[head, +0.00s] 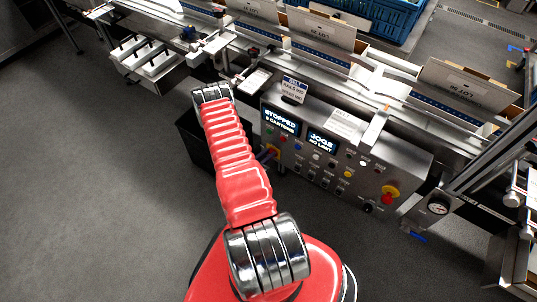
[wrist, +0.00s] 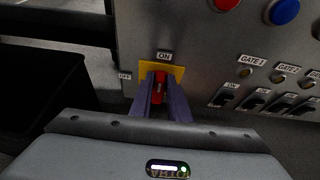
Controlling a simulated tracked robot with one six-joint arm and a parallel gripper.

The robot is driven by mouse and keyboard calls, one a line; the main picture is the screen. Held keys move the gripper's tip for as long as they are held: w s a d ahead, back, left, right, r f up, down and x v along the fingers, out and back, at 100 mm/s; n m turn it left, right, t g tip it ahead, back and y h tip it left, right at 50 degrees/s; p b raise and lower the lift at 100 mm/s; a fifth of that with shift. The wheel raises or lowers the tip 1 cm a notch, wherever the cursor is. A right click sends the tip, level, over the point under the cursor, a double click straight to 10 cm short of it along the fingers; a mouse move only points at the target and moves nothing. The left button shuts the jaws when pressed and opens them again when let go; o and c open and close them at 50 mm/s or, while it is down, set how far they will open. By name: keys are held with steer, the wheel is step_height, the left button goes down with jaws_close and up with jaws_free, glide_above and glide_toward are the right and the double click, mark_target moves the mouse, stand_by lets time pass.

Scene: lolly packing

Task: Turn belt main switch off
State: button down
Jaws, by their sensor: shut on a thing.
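The belt main switch (wrist: 160,77) is a red handle on a yellow plate (wrist: 177,70), in the wrist view. The handle stands upright, in line with the ON label (wrist: 164,56) above it. The OFF label (wrist: 124,76) is to the left of the plate. My gripper (wrist: 161,88) has its two purple fingers on either side of the red handle and is shut on it. In the head view, my gripper (head: 266,154) is at the left end of the control panel, and the switch is mostly hidden there.
The steel control panel (head: 345,185) has a display reading STOPPED (head: 281,121), several buttons and a red-and-yellow emergency stop (head: 389,194) at the right. A dark bin (head: 196,140) stands left of the panel. Gate switches (wrist: 262,103) are to the right. The floor at left is clear.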

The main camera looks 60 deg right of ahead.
steer(key=shift+d, duration=0.2)
steer(key=n+g, duration=0.1)
steer(key=w+n+g, duration=0.1)
steer(key=n, duration=0.1)
steer(key=shift+w+f, duration=0.1)
steer(key=shift+f, duration=0.05)
steer(key=shift+w+d+f+n+g+h, duration=0.1)
steer(key=shift+w+f+n+g+h, duration=0.3)
steer(key=shift+n+g, duration=0.9)
steer(key=shift+w+d+f+n+g+h, duration=0.15)
steer(key=shift+f+n+g, duration=0.4)
steer(key=shift+n, duration=1.55)
steer(key=shift+w+f+n+g+h, duration=0.45)
steer(key=shift+n+g, duration=0.4)
steer(key=shift+n, duration=0.85)
